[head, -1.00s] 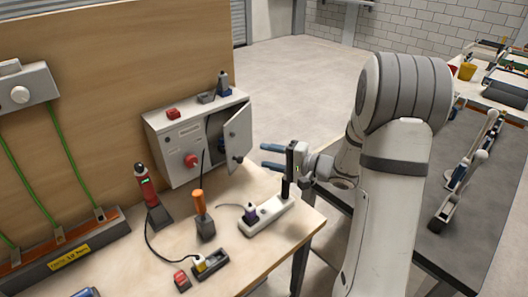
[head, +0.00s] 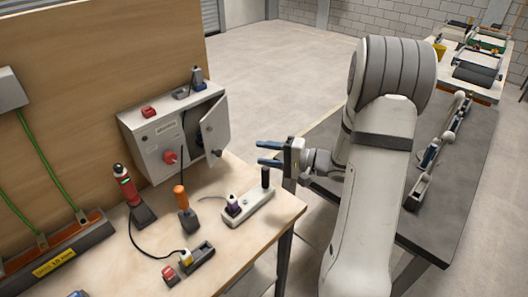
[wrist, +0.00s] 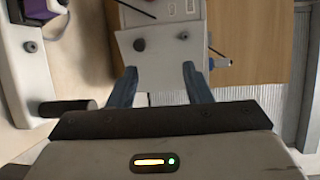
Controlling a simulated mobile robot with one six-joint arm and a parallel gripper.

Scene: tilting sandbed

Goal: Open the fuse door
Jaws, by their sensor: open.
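The fuse box is a pale grey cabinet (head: 150,140) against the wooden board in the head view. Its fuse door (head: 215,126) is hinged at the right and stands partly open, with a small dark knob low on it. My gripper (head: 268,153) is open and empty, to the right of the door and apart from it, with blue fingers pointing left. In the wrist view a pale panel (wrist: 160,62), apparently the door, lies beyond and between the open fingertips (wrist: 159,70). I cannot tell the exact distance.
A white socket strip (head: 255,204) with a purple plug and black upright post (head: 265,178) stands below my gripper. A red-handled tool (head: 125,185) and an orange-handled tool (head: 181,197) stand on the workbench (head: 225,240). Another table is right of my arm.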

